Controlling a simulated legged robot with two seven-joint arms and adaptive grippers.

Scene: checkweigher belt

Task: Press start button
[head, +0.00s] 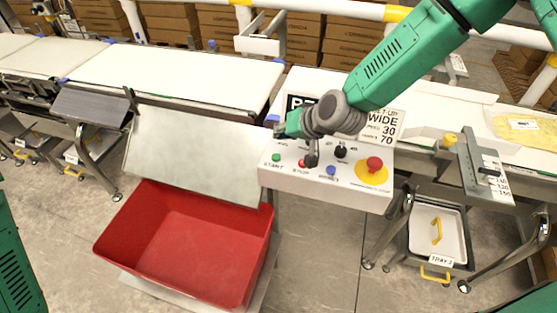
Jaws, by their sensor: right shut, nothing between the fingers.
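The white control box (320,184) stands in the middle, with a sloped face of labelled controls. The green START button (276,157) is at its left and uncovered. The red STOP button (301,163) is right of it, and a blue button (331,171) is further right. My right gripper (312,161) reaches in from the upper right, over the box. I cannot tell whether the tips touch the panel. My left gripper is not in view.
A red emergency button (374,164) on a yellow disc and a black knob (341,151) share the panel. A red bin (185,240) stands below a metal chute (190,150). White belts (180,75) run behind. A tray (437,232) hangs at the lower right.

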